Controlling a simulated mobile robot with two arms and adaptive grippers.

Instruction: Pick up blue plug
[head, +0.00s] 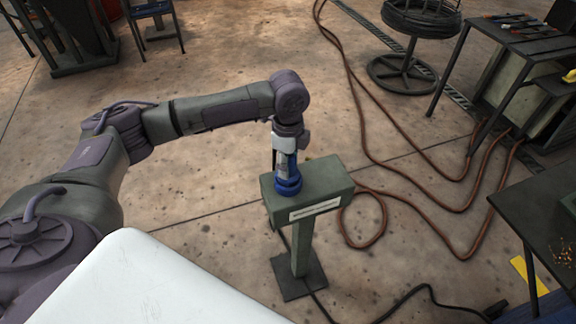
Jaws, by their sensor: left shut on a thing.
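The blue plug (288,186) is at the top left part of a green box on a post (330,188). It looks upright, and its base is at the box's top face; I cannot tell whether it touches the box or is just above it. My left gripper (286,158) reaches down from above and is shut on the blue plug. The fingers hide part of the plug's upper end. My right gripper is not in view.
A brown hose (365,130) lies in loops on the floor right of the post. A dark table (545,215) stands at the right, a tool bench (515,40) at the upper right, and a wire reel (405,65) at the top. The floor left of the post is clear.

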